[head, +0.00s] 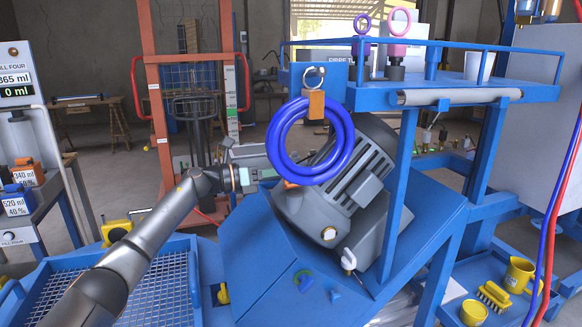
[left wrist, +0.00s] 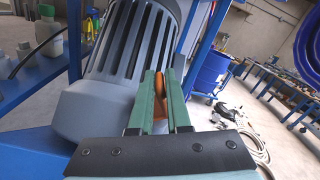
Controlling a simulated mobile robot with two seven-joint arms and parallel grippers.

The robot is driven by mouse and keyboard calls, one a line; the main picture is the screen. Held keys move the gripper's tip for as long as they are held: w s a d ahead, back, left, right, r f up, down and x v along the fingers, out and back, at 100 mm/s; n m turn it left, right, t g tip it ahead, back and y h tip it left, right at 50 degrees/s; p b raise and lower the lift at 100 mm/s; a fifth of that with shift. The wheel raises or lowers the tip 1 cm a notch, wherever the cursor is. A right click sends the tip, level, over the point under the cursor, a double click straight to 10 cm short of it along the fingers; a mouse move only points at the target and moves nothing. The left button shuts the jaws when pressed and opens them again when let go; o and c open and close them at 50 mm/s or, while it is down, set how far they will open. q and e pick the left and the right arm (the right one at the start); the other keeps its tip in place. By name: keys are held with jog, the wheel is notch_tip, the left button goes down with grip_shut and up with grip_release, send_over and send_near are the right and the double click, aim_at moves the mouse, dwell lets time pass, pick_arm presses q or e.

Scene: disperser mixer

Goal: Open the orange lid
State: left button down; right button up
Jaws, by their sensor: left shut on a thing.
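My left gripper (left wrist: 159,88) is shut on an orange piece (left wrist: 158,100), gripped between its green fingers in the left wrist view. I cannot tell for sure that this piece is the orange lid. In the head view my left arm reaches in from the left, and the blue ring partly hides the gripper's fingers in front of the grey motor (head: 342,190). An orange bit (head: 290,185) shows at the ring's lower edge. My right gripper is not in view.
The blue ring (head: 275,140) hangs by an orange block (head: 316,104) close to my left gripper. The motor also fills much of the left wrist view (left wrist: 125,50). A blue shelf (head: 455,97) stands at right. A mesh-bottomed blue tray (head: 198,290) lies at lower left.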

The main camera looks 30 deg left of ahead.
pick_arm(q)
jog(key=n, duration=0.1)
jog(key=w+a+n+p, duration=0.1)
jog(key=n, duration=0.1)
jog(key=shift+w+a+r+n+p, duration=0.2)
jog(key=shift+a+r+n+p, duration=0.1)
jog(key=shift+n+p, duration=0.1)
jog(key=n, duration=0.1)
jog(key=w+a+n, duration=0.1)
jog(key=shift+f+n, duration=0.3)
jog(key=shift+n, duration=0.1)
jog(key=shift+w+a+f+n, duration=0.2)
jog(key=shift+a+n, duration=0.1)
jog(key=shift+n, duration=0.5)
jog(key=shift+w+a+f+n+b, duration=0.25)
jog(key=shift+n+b, duration=0.25)
jog(key=shift+n, duration=0.3)
jog(key=shift+w+a+f+n+b, duration=0.15)
jog(key=shift+a+f+n+b, duration=0.1)
jog(key=shift+n+b, duration=0.4)
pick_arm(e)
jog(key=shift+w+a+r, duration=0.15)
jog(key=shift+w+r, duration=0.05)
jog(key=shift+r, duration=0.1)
pick_arm(q)
jog(key=c, duration=0.9)
grip_release()
jog(key=shift+f, duration=0.1)
